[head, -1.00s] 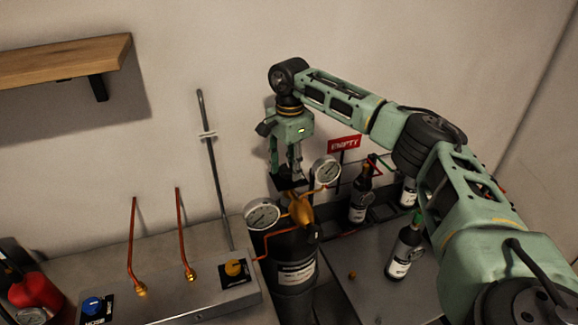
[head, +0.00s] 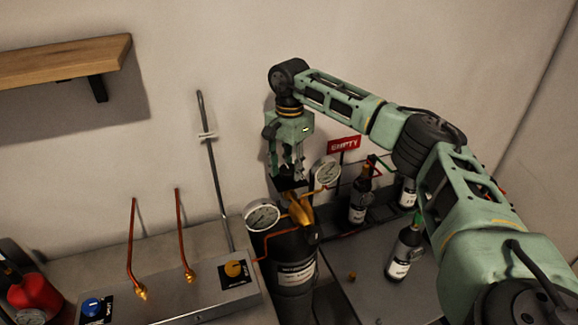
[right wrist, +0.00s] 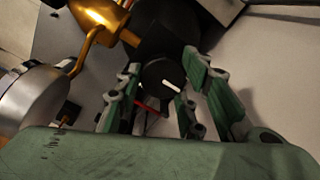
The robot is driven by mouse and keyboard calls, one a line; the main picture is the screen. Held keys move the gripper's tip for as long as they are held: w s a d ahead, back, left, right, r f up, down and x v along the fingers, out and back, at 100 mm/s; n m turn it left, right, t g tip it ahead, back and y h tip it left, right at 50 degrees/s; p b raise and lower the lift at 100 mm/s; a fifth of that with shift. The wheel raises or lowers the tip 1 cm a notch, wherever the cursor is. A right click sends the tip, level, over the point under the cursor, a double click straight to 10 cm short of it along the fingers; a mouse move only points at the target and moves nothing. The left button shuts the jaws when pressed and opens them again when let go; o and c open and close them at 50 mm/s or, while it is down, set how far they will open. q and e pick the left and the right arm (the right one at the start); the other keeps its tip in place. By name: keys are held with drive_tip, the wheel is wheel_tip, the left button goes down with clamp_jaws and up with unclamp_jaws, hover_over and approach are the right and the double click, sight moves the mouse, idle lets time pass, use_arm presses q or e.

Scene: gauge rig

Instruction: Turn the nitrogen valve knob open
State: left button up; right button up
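A black round knob with a white mark (right wrist: 163,75) shows in the right wrist view, between the fingers of my right gripper (right wrist: 163,68). In the head view my right gripper (head: 288,174) points down over the back of the dark gas cylinder (head: 296,276) and hides most of the knob. Its fingers are spread, one on each side of the knob; I see no clear grip on it. The cylinder carries a brass regulator (head: 300,208) with two round gauges, one left (head: 262,215) and one right (head: 327,172). My left gripper is not in view.
Dark bottles (head: 404,252) and a red "EMPTY" sign (head: 344,145) are to the right. A wooden shelf (head: 66,58) is upper left.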

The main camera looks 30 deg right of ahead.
sight(291, 170)
drive_tip(key=o, duration=0.4)
drive_tip(key=shift+s+d+f, duration=0.1)
drive_tip(key=shift+s, duration=0.05)
drive_tip(key=shift+c, duration=0.2)
wheel_tip(291, 170, up, 12)
idle(0.6)
